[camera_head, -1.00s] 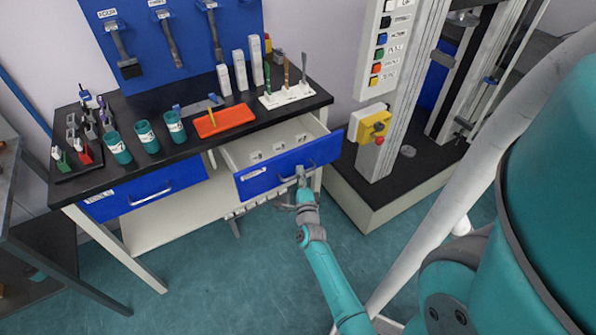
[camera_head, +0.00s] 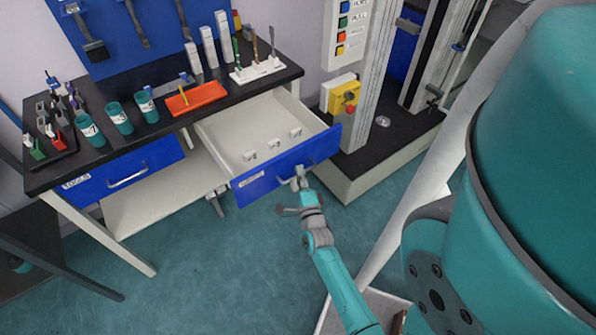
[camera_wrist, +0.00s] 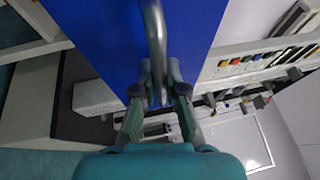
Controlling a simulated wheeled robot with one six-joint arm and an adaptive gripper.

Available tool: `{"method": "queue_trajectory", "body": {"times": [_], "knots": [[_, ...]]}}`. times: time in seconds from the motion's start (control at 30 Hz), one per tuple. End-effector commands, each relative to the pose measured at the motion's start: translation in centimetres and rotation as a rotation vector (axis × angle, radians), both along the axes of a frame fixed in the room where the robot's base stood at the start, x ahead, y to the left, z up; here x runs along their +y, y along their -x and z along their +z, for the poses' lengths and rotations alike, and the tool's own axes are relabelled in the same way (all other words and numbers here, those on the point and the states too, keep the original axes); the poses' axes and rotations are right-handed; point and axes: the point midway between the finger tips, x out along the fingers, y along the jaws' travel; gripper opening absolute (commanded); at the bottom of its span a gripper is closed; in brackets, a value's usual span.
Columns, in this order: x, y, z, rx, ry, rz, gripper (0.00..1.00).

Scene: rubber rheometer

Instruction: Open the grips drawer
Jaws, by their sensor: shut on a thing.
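The grips drawer (camera_head: 262,182) has a blue front and a white inside, and it stands pulled well out from the right half of the bench. Several small pale labelled pieces (camera_head: 272,146) stand inside it. My gripper (camera_head: 299,180) is at the handle on the drawer's front. In the wrist view my gripper (camera_wrist: 159,95) has its two fingers closed around the grey bar handle (camera_wrist: 157,40), against the blue front (camera_wrist: 100,35). The drawer's label is too small to read.
A second blue drawer (camera_head: 120,180) on the left is shut. The black bench top (camera_head: 165,130) holds cups, an orange tray (camera_head: 195,97) and tools. The testing machine's base (camera_head: 375,165) stands close to the right of the open drawer.

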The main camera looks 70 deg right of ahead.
Motion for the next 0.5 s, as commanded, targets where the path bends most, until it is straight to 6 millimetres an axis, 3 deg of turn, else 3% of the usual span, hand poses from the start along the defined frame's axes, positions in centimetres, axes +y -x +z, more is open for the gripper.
{"method": "queue_trajectory", "body": {"times": [0.23, 0.3, 0.37, 0.5], "knots": [[0.07, -0.03, -0.13, 0.003, -0.002, 0.002, 0.00], [0.07, -0.04, -0.14, 0.002, -0.002, 0.002, 0.23], [0.06, -0.04, -0.12, 0.002, -0.002, 0.002, 0.37], [0.03, -0.03, -0.08, 0.001, -0.001, 0.001, 0.37]]}}
